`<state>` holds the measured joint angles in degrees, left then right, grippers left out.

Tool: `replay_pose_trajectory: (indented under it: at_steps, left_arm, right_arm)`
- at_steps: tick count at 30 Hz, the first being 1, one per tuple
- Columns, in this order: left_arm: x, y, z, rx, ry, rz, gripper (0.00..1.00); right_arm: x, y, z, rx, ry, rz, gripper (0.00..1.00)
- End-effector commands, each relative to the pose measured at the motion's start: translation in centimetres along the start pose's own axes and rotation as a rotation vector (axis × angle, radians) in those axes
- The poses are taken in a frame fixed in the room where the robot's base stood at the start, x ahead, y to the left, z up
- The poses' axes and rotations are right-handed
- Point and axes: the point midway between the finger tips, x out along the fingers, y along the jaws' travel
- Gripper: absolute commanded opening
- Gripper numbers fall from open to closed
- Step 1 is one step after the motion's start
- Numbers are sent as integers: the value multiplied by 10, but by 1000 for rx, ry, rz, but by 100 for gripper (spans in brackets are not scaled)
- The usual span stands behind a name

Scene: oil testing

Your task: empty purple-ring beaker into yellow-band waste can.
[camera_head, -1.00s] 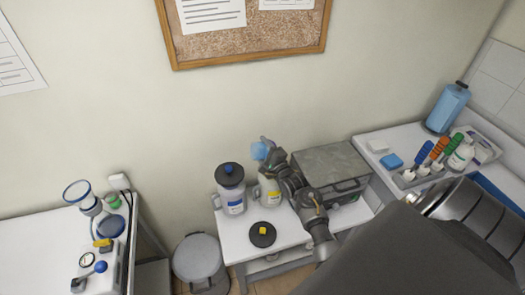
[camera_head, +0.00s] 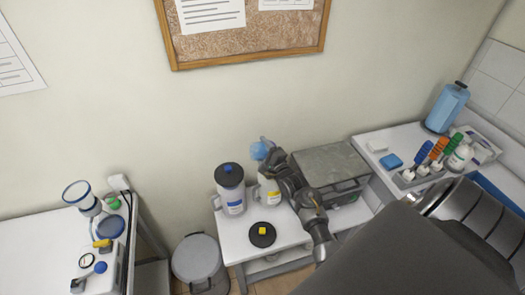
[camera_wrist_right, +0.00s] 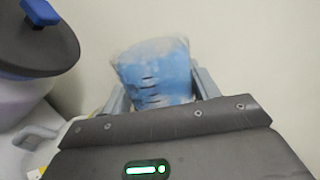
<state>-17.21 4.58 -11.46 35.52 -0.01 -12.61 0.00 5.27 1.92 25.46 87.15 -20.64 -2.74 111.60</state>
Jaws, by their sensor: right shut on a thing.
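My right gripper (camera_head: 268,152) is shut on a clear beaker (camera_head: 260,150) with blue in it. In the right wrist view, the beaker (camera_wrist_right: 155,75) with dark graduation marks sits between the two fingers (camera_wrist_right: 160,92). No purple ring can be made out on it. In the head view, the beaker is over the white waste can with a yellow band (camera_head: 268,190), which stands on the small white table and is partly hidden by my arm. A black lid with a yellow knob (camera_head: 262,235) lies on the table in front of it. My left gripper is not in view.
A white can with a blue band and dark lid (camera_head: 231,192) stands close left of the yellow-band can. A grey metal box (camera_head: 330,165) is to the right. A lidded grey bin (camera_head: 197,258) stands on the floor. Free wall lies behind.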

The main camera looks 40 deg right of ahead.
Motion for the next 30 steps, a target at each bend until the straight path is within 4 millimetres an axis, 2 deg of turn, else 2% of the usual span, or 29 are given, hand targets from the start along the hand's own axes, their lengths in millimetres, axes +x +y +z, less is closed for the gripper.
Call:
replay_pose_trajectory:
  at_steps: [11,24,30]
  left_arm:
    - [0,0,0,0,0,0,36]
    - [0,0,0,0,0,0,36]
    - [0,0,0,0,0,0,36]
  right_arm:
    - [0,-4,1,0,-1,-2,34]
    - [0,-38,15,0,-1,-2,34]
    - [0,-46,18,0,0,-1,34]
